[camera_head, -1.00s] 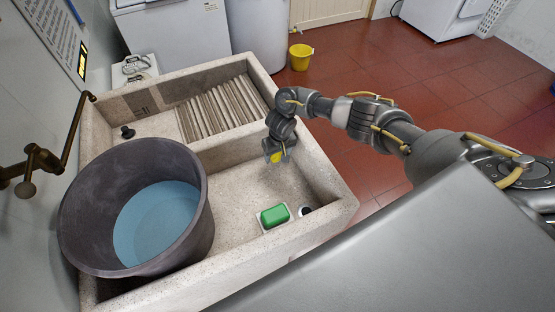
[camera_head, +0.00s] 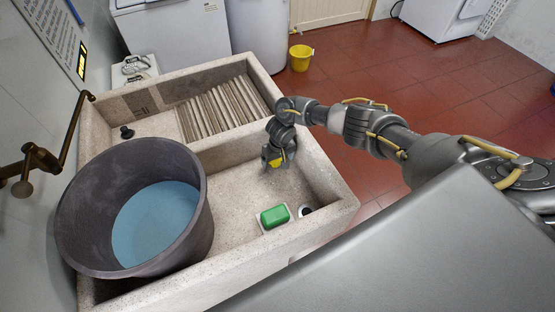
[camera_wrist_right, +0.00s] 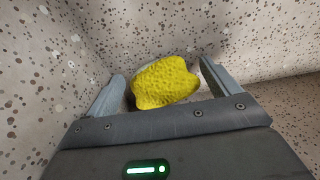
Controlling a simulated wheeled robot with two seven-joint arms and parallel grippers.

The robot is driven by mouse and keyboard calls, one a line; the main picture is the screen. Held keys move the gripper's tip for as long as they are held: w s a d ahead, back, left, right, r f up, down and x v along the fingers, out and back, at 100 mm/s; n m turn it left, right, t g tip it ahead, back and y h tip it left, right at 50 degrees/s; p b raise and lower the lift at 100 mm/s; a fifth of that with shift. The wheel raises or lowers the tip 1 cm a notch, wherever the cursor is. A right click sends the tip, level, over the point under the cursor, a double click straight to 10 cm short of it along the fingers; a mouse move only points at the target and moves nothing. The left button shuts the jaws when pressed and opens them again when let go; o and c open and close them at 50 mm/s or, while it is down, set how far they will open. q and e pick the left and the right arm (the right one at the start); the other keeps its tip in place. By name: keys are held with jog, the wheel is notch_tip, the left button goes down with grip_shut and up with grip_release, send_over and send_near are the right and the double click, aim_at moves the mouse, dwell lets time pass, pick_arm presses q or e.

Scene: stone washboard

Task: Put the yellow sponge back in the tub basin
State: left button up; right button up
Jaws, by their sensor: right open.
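The yellow sponge (camera_wrist_right: 163,83) sits low in the stone basin, close to its speckled walls. In the right wrist view it lies between the two spread fingers of my right gripper. I cannot tell whether a finger touches it. In the head view my right gripper (camera_head: 279,157) points down into the stone basin, and a small patch of yellow shows at its fingers. A large dark grey round tub (camera_head: 85,165) with blue water (camera_head: 155,222) stands at the left in the stone washboard unit (camera_head: 235,265). My left gripper is out of view.
A green soap bar (camera_head: 274,216) lies on the basin's near part, beside a dark round drain (camera_head: 304,211). The ribbed washboard (camera_head: 222,107) is behind. A brass tap (camera_head: 70,135) hangs at the left. A yellow bucket (camera_head: 300,57) stands on the floor.

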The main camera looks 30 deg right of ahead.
aim_at(279, 161)
notch_tip(279, 161, up, 12)
jog(key=s+p, duration=0.1)
jog(key=p, duration=0.1)
jog(key=shift+s+r+p, duration=0.15)
jog(key=shift+r+p, duration=0.05)
jog(key=shift+p, duration=0.1)
dwell(0.5)
